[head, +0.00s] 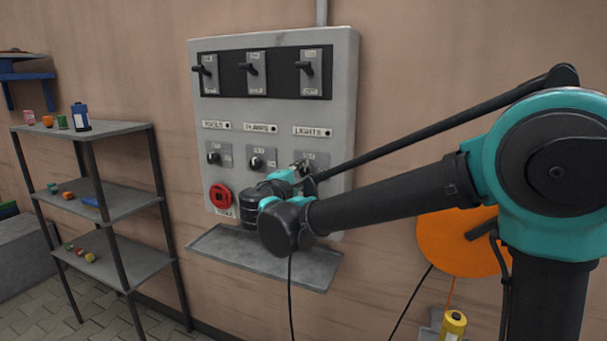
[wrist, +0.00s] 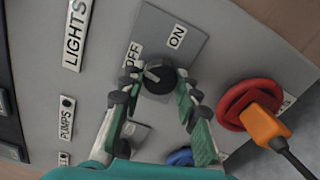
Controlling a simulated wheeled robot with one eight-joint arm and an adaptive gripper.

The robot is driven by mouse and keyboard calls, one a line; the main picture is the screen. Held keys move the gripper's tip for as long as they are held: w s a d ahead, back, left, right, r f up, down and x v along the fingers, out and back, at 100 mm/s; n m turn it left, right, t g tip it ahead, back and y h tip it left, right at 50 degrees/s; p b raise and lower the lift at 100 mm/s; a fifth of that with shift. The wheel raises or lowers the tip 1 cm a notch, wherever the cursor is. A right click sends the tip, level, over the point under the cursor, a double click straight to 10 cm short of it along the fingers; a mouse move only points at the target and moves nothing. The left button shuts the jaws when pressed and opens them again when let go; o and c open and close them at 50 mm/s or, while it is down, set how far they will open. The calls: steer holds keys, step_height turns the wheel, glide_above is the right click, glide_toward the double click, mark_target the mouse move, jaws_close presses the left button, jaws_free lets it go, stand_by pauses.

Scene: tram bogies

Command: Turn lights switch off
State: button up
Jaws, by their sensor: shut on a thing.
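The lights switch is a black rotary knob (wrist: 160,76) on a grey plate marked OFF and ON, beside the LIGHTS label (wrist: 76,32). In the wrist view, its white mark is on the side toward the OFF label (wrist: 132,56). My gripper (wrist: 157,90) has green and dark fingers on either side of the knob and is shut on it. In the head view, my gripper (head: 304,173) is at the right-hand knob of the grey wall panel (head: 275,112), under its LIGHTS label (head: 312,132). It hides most of that knob there.
Two more rotary knobs (head: 256,162) sit to the left, with several black levers (head: 305,68) above. A red round fitting (head: 221,196) is low on the panel; an orange plug (wrist: 264,123) shows in the wrist view. A grey ledge (head: 225,250) juts out below. A shelf rack (head: 122,128) stands left.

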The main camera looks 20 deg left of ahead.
steer(key=shift+n, duration=0.9)
steer(key=o, duration=1.2)
steer(key=shift+s, duration=0.1)
steer(key=s, duration=0.8)
steer(key=s+a, duration=0.1)
steer(key=s, duration=0.2)
steer(key=shift+s, duration=0.4)
steer(key=shift+f, duration=0.1)
